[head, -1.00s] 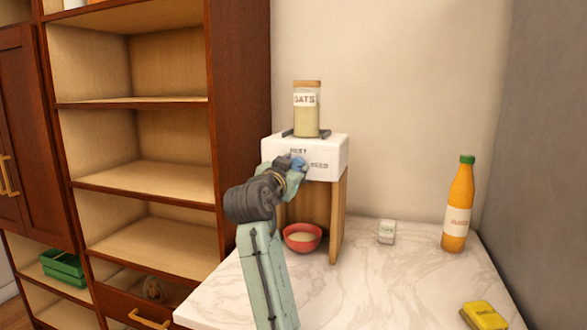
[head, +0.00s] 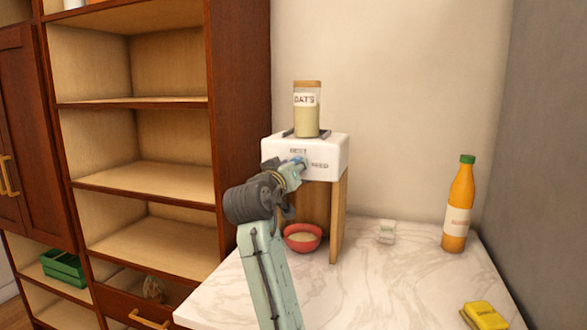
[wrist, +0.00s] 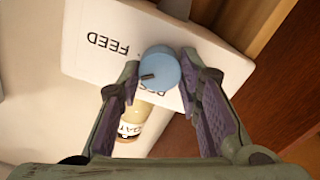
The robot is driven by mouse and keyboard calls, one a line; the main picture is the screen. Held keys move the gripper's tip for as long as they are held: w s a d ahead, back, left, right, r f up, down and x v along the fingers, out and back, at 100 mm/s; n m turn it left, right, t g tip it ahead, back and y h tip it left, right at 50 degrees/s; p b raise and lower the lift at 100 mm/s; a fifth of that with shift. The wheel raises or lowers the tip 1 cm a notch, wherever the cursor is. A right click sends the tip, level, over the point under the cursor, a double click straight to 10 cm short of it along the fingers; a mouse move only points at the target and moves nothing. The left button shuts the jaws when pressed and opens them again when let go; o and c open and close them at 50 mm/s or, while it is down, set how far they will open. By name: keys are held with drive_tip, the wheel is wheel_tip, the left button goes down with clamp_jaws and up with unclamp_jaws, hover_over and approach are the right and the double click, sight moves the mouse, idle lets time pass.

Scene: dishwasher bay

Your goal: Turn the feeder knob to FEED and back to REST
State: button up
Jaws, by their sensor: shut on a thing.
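The feeder is a white box (head: 330,150) on a wooden stand, with REST and FEED printed on its front. Its round blue knob (wrist: 160,68) shows in the wrist view, and a bit of blue shows at the gripper in the head view. My gripper (wrist: 160,64) is shut on the knob, one finger on each side. The knob's dark mark points down-left in the wrist view, between the FEED label (wrist: 106,43) and the partly hidden REST label. An oats jar (head: 306,112) stands upright on the feeder. A red bowl (head: 303,246) with pale contents sits below it.
A brown shelf unit (head: 240,110) stands close on the left. The counter's front middle is clear.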

drive_tip(key=n, duration=1)
drive_tip(key=shift+n, duration=0.4)
idle(0.4)
drive_tip(key=o, duration=1.1)
drive_tip(key=shift+o, duration=0.2)
drive_tip(key=v, duration=1.2)
